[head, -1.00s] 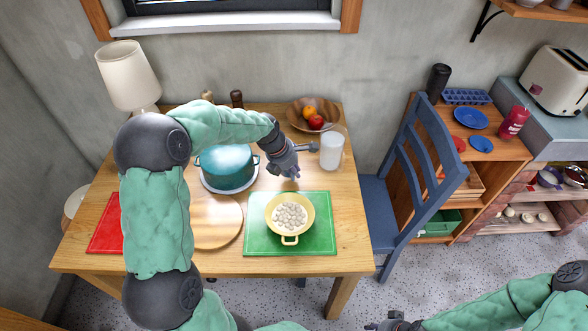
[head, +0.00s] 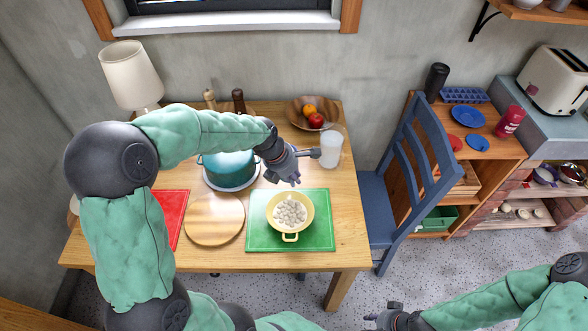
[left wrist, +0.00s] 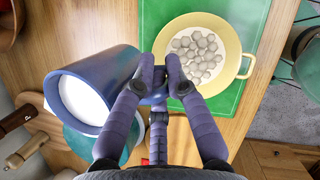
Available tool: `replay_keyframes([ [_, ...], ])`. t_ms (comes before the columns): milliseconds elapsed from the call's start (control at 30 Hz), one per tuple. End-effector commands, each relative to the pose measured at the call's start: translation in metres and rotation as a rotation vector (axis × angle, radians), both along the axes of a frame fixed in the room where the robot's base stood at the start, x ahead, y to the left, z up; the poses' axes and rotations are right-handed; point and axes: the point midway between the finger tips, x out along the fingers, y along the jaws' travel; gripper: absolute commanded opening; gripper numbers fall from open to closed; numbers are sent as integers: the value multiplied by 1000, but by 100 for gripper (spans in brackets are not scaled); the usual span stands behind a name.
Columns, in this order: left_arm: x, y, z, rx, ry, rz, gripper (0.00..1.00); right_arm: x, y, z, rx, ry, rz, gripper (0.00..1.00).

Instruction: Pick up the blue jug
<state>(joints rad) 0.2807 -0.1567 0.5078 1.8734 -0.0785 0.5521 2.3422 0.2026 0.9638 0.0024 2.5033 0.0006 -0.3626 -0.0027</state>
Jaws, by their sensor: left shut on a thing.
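The blue jug (left wrist: 90,92) shows in the left wrist view, left of the fingers, with its round opening and white inside facing the camera. My left gripper (left wrist: 160,80) is shut on the jug at its right side, by the handle, which the fingers partly cover. In the head view my left gripper (head: 291,177) is over the table between the teal pot and the yellow pan.
The yellow pan (head: 291,231) with pale round pieces sits on a green mat (head: 262,236). The teal pot (head: 229,170) and a round board (head: 215,220) are left. A fruit bowl (head: 297,112) is behind; a blue chair (head: 435,135) is right.

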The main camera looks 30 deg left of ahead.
Motion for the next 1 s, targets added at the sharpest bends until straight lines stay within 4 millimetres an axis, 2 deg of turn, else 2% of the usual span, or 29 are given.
replay_keyframes([
  [100, -8, -5, 8, 2, -4, -1, 0, 0, 0, 5, 0, 0, 0, 33],
  [500, -30, -17, 18, 1, -4, 0, 0, 0, 0, 14, 0, 0, 0, 33],
  [1000, -42, -24, 23, 1, -4, 0, 0, 0, 0, 18, 0, 0, 0, 33],
])
